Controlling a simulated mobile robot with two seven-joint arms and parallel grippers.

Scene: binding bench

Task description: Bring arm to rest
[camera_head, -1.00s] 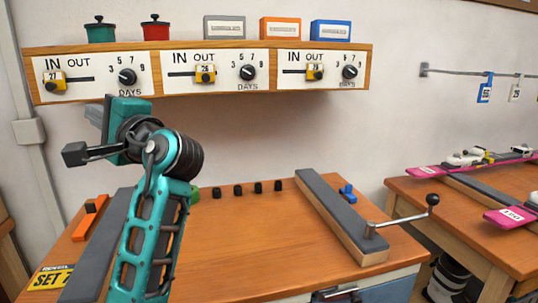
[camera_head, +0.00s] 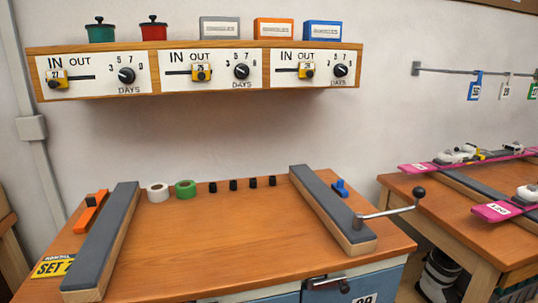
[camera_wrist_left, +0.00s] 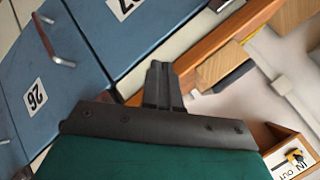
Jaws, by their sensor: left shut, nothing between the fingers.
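My left gripper (camera_wrist_left: 163,85) shows in the left wrist view, its dark fingers together with nothing between them. Beyond it are blue drawer fronts (camera_wrist_left: 65,70) with number labels and the edge of a wooden bench. My right gripper is in neither view.
Two grey-topped rails (camera_head: 105,235) (camera_head: 330,205) lie on the bench, the right one with a crank handle (camera_head: 390,212). White (camera_head: 158,192) and green (camera_head: 186,189) rolls sit at its back. A dial shelf (camera_head: 195,72) hangs above. The bench middle is clear.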

